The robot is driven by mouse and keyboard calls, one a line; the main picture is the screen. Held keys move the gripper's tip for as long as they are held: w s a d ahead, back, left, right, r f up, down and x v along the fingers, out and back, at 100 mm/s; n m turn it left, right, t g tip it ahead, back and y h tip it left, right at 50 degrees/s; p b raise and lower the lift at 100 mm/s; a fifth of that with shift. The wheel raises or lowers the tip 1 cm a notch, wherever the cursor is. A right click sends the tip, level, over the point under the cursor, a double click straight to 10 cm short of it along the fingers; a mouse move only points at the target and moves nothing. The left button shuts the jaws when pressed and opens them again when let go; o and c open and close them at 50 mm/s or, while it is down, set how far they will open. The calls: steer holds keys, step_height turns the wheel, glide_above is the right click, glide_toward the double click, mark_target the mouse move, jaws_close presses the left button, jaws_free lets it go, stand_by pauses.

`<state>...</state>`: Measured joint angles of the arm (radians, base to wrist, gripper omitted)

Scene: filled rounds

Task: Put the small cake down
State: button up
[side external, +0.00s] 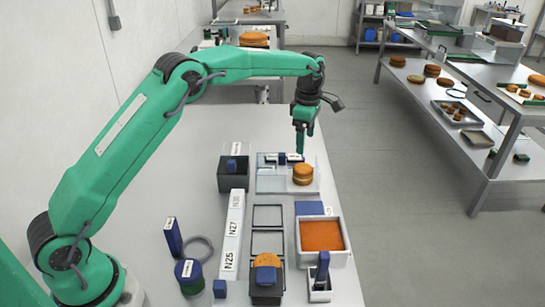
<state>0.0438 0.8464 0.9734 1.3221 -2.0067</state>
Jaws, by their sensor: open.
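A small layered round cake (303,175), golden brown with a pale band, sits at the right part of a pale, clear-looking plate (270,184) on the grey table. My gripper (301,152) points down just above and behind the cake in the picture. It is open, and nothing shows held in it. I cannot tell whether a fingertip touches the cake's top.
A dark box (233,181) with a blue block stands left of the plate. Nearer are dark square frames (267,217), a white tray with orange filling (320,236), and a dark holder (266,289) with an orange round piece. A numbered white strip (232,230) lies left of the frames.

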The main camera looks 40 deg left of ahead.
stand_by(0.5)
steer(key=s+a+r+m+t, duration=0.25)
steer(key=s+r+m, duration=0.85)
steer(key=s+r, duration=0.55)
steer(key=s+f+m+t, duration=0.1)
steer(key=s+m, duration=0.4)
steer(key=s, duration=0.6)
steer(key=s+f+m+t, duration=0.2)
steer(key=s+f+m, duration=0.2)
steer(key=s, duration=0.7)
steer(key=shift+f+m, duration=0.15)
steer(key=shift+m, duration=1.05)
